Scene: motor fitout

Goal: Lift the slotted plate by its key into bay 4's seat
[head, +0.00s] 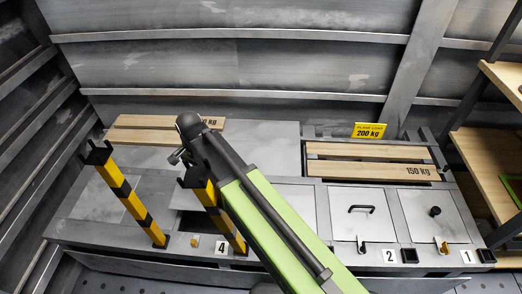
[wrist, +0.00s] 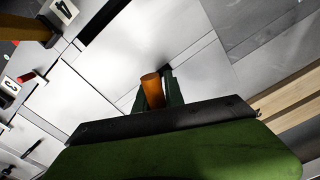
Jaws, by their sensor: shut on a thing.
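My gripper (wrist: 158,90) is shut on an orange-brown cylindrical grip, which I take for the key (wrist: 151,88), in the wrist view. A pale grey plate (wrist: 135,45) lies beneath it; I cannot tell whether this is the slotted plate, or whether the key sits in a slot, because the jaws hide the key's lower end. The bay 4 label (head: 221,248) is on the bench front; it also shows in the wrist view (wrist: 64,9). A dark gap (head: 190,222) lies behind that label. In the head view my arm hides most of the gripper and key.
Yellow-and-black posts (head: 130,202) (head: 207,195) stand at the left of the bench, close to my arm. Wooden slats (head: 150,136) lie at the back. Bays 2 (head: 358,212) and 1 (head: 434,212) have covers with dark handles. A shelf (head: 495,130) stands at the right.

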